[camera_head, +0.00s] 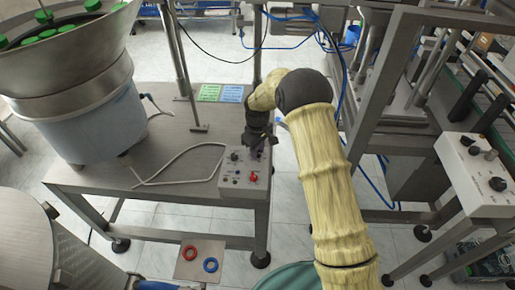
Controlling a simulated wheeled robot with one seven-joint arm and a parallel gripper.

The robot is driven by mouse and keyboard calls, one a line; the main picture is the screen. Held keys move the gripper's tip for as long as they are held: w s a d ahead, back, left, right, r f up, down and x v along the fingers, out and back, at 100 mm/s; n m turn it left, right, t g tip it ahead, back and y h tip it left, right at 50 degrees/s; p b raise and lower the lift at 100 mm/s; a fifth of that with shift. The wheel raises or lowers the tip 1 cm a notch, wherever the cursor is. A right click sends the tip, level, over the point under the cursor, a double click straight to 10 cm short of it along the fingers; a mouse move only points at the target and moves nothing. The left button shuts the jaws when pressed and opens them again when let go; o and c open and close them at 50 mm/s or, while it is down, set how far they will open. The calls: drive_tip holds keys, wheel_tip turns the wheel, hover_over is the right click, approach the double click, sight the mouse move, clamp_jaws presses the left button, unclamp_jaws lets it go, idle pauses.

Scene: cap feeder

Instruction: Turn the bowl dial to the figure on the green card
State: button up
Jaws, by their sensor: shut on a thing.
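The green card (209,92) lies on the steel table beside a blue card (233,94). Its figure is too small to read. A grey control box (230,186) stands at the table's front right corner, with a black knob (234,156) at upper left and a red knob (253,178) at lower right. My gripper (257,147) points down at the box's upper right and is shut on a dial there, which I take as the bowl dial. My gripper hides most of this dial, and its setting cannot be read.
A large steel bowl (72,62) with green caps stands at left. A grey cable (170,163) crosses the table to the box. A steel frame (375,95) and another control box (482,176) stand at right. Red (189,252) and blue (210,265) rings lie at front.

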drive_tip(key=m, duration=0.4)
drive_tip(key=shift+w+r+m+p, duration=0.1)
drive_tip(key=shift+m+p, duration=0.2)
drive_tip(key=shift+m, duration=0.1)
drive_tip(key=m, duration=0.3)
drive_tip(key=shift+m+p, duration=0.3)
drive_tip(key=m, duration=0.4)
drive_tip(key=shift+p, duration=0.35)
drive_tip(key=shift+m+p, duration=0.3)
drive_tip(key=shift+m, duration=1.4)
drive_tip(key=o, duration=1)
